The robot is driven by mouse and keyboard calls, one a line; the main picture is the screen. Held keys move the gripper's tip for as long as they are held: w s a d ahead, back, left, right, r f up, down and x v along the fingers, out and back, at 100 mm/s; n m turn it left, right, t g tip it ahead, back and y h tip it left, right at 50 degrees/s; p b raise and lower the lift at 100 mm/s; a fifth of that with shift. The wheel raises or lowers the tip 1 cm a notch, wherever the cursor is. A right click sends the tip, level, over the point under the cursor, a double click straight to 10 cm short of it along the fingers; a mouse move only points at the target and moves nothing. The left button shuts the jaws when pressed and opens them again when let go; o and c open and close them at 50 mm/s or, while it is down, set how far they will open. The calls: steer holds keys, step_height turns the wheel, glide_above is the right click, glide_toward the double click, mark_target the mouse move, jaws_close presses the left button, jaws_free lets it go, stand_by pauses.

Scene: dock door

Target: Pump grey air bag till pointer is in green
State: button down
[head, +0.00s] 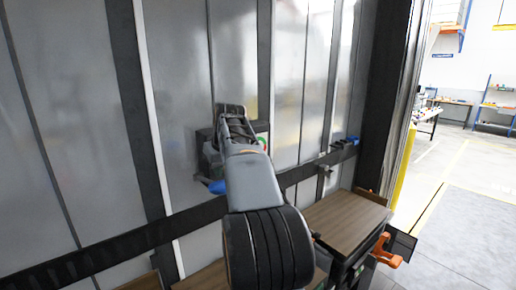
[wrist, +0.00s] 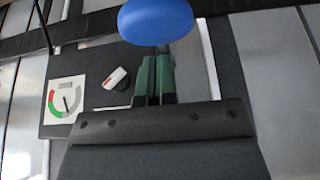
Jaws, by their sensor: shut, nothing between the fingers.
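My gripper (wrist: 153,80) is shut and empty, its green fingers side by side in the wrist view. A blue rounded knob (wrist: 155,20) lies just beyond the fingertips; I cannot tell whether they touch. A white gauge (wrist: 66,100) with a red, green and grey arc is on a dark panel (wrist: 95,55). In the head view my gripper (head: 235,125) is in front of the panel. I cannot make out the grey air bag.
A dark rail (head: 100,256) runs along the ribbed metal wall. Open floor (head: 450,230) lies to the right, past a yellow post (head: 402,168).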

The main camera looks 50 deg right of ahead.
steer(key=shift+f, duration=0.1)
steer(key=shift+f+b, duration=2.85)
steer(key=shift+f, duration=0.75)
steer(key=shift+r, duration=0.1)
step_height(320, 180, up, 7)
steer(key=p, duration=0.7)
steer(key=shift+r, duration=0.1)
steer(key=shift+r, duration=0.1)
step_height(320, 180, up, 3)
steer(key=p, duration=0.3)
steer(key=shift+r+p, duration=0.55)
steer(key=shift+r, duration=0.4)
